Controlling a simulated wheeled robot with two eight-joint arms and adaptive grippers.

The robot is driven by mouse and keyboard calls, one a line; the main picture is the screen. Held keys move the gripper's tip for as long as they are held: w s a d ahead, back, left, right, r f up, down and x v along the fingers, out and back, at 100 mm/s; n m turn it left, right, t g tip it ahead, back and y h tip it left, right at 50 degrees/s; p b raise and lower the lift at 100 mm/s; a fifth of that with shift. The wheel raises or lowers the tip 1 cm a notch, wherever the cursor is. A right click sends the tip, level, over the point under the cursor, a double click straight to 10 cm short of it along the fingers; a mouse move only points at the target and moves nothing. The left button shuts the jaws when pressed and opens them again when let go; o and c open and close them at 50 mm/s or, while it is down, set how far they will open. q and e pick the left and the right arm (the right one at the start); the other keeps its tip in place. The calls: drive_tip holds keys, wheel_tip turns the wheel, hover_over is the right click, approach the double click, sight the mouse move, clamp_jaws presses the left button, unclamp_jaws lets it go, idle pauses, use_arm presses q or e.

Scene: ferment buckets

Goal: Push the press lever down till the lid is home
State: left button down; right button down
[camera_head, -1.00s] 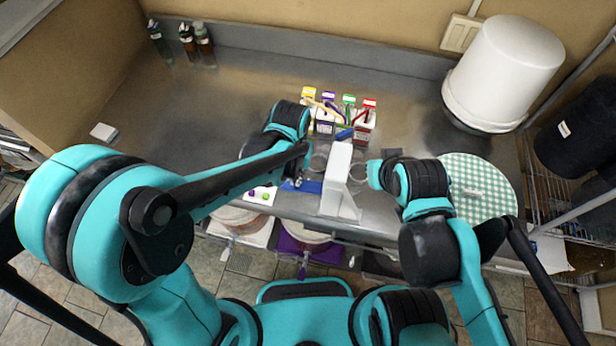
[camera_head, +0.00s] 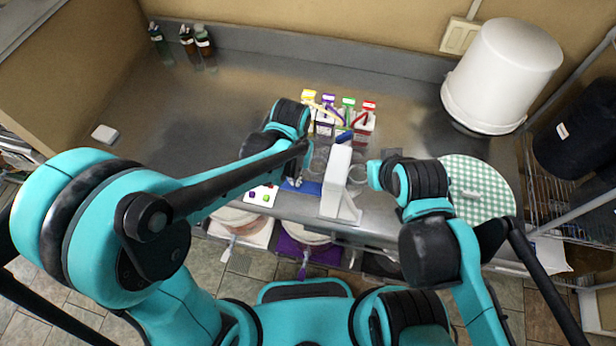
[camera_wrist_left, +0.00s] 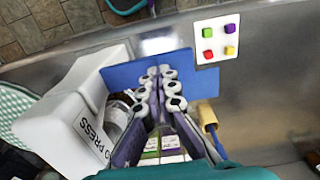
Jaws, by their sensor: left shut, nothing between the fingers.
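The white press (camera_head: 338,182) stands at the front of the steel counter. In the left wrist view its white body (camera_wrist_left: 72,128), printed "PRESS", is at the left. I cannot make out a separate lever or the lid's seating. A flat blue plate (camera_wrist_left: 122,76) lies beside the press, beyond my fingertips. My left gripper (camera_wrist_left: 160,74) is shut and empty, its fingertips over the plate's edge in that view; contact is unclear. In the head view my left gripper (camera_head: 295,182) is left of the press, partly hidden by its arm. My right arm ends right of the press; its fingers are not clear.
Colour-capped bottles (camera_head: 326,118) stand behind the press. A white bucket (camera_head: 503,75) and a green checked round cloth (camera_head: 478,190) are at the right. The counter's left side is mostly clear.

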use_arm(q)
wheel_tip(320, 180, up, 12)
drive_tip(key=p, duration=0.8)
drive_tip(key=shift+r+p, duration=0.15)
drive_tip(key=shift+p, duration=0.2)
idle(0.3)
idle(0.4)
drive_tip(key=s+a+f+n+t+b, duration=0.1)
drive_tip(key=s+a+f+t+b, duration=0.1)
drive_tip(key=a+f+b, duration=0.5)
drive_tip(key=s+a+f+n+t+b, duration=0.2)
drive_tip(key=a+f+t+b, duration=0.3)
drive_tip(key=b, duration=1.1)
drive_tip(key=s+a+f, duration=0.1)
drive_tip(key=a+f, duration=0.2)
drive_tip(key=a, duration=0.3)
drive_tip(key=shift+n+b, duration=0.3)
drive_tip(key=shift+b, duration=0.05)
drive_tip(key=shift+s+d, duration=0.1)
